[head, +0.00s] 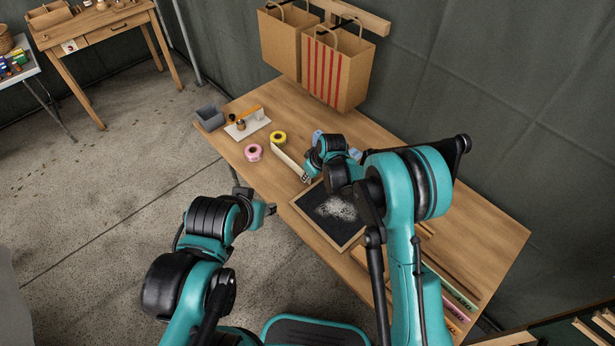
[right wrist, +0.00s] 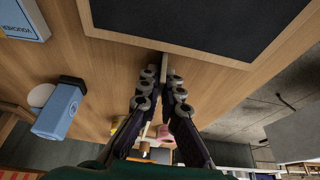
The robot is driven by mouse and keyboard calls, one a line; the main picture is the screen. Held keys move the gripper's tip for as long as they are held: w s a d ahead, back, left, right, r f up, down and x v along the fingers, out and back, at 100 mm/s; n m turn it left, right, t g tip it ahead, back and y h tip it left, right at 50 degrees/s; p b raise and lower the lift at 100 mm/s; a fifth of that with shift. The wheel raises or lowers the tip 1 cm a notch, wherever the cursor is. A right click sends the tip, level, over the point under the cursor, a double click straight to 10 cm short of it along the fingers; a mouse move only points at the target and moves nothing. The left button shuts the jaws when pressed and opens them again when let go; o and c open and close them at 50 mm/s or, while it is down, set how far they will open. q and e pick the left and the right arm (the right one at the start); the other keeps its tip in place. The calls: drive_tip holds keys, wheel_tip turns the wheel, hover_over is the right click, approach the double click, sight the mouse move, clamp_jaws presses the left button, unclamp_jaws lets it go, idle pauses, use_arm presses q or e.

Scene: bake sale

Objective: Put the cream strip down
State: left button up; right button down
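The cream strip (head: 287,160) is a long thin bar over the wooden table, between the tape rolls and the chalkboard. Its near end reaches close to the board's far left corner. My right gripper (head: 308,174) is at the strip's near end. In the right wrist view, the fingers of that gripper (right wrist: 163,92) are closed on the strip (right wrist: 166,64), whose end shows between the fingertips close to the board's frame. I cannot tell whether the strip touches the table. My left gripper (head: 268,210) hangs off the table's left edge, apart from the strip; its opening is unclear.
The framed chalkboard (head: 315,224) has a white smudge. Pink (head: 253,152) and yellow (head: 279,137) tape rolls, a white board (head: 238,131) and a grey bin (head: 209,117) stand farther back. Paper bags (head: 335,70) hang behind. A blue box (right wrist: 61,111) is beside the right gripper.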

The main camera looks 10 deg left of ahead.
drive_tip(key=shift+f, duration=0.15)
drive_tip(key=c, duration=1.7)
unclamp_jaws()
